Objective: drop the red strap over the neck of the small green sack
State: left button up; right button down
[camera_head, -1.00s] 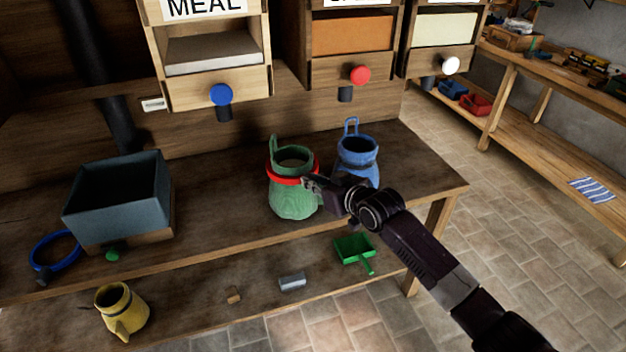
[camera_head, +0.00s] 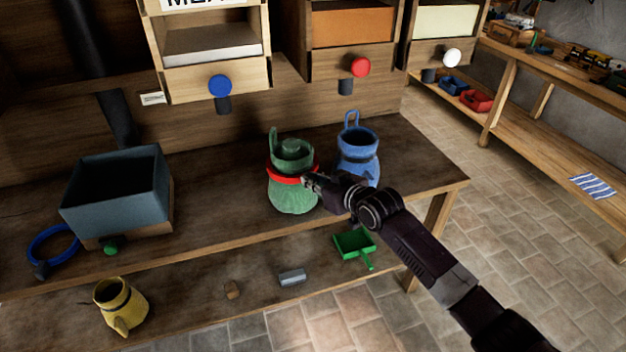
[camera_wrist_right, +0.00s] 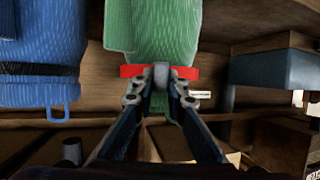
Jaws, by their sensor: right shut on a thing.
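The small green sack (camera_head: 293,195) stands upright on the bench, its neck and a loop at the top showing; it also fills the upper middle of the right wrist view (camera_wrist_right: 165,30). The red strap (camera_head: 283,180) lies around the neck of the sack, seen as a band across its front; its far side is hidden. It also shows in the right wrist view (camera_wrist_right: 184,72). My right gripper (camera_head: 310,183) is shut on the strap at the right side of the sack. My left gripper is not in view.
A blue sack (camera_head: 358,165) stands close on the right, behind my right arm. A grey-blue bin (camera_head: 115,200) and a blue ring strap (camera_head: 50,245) are at the left. Bins with knobs (camera_head: 220,85) hang above. A yellow sack (camera_head: 120,305) and green scoop (camera_head: 355,244) sit on the lower shelf.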

jog(key=c, duration=1.8)
grip_release()
jog(key=shift+c, duration=0.2)
jog(key=shift+d, duration=0.1)
jog(key=v, duration=1.2)
